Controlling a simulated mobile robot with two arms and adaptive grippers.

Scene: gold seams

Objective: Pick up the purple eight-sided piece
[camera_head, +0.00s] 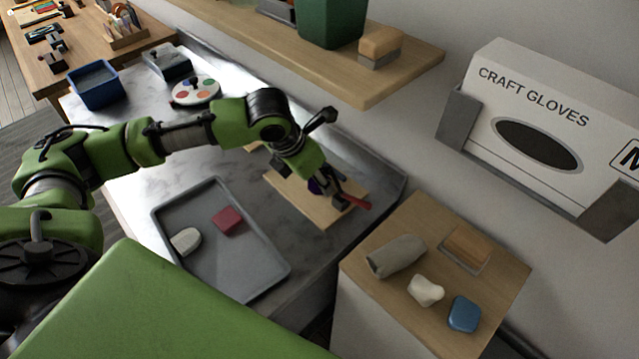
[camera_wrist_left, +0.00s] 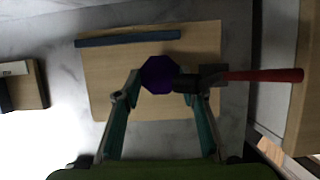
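The purple eight-sided piece (camera_wrist_left: 160,74) shows over the wooden board (camera_wrist_left: 110,65) in the left wrist view. In the head view only a sliver of this purple piece (camera_head: 314,187) shows beside my gripper. My left gripper (camera_wrist_left: 160,86) is open, with one finger on each side of the piece; I see a small gap at the left finger. A dark-headed tool with a red handle (camera_wrist_left: 265,75) lies right of the piece, close to the right fingertip, and partly hides the contact there. My right gripper is not in view.
A blue strip (camera_wrist_left: 127,37) lies along the board's edge. A grey tray (camera_head: 265,284) holds a red block (camera_head: 228,220) and a whitish piece (camera_head: 185,241). A side cabinet (camera_head: 420,330) with several small items stands at right. A wooden shelf (camera_head: 400,75) overhangs the back.

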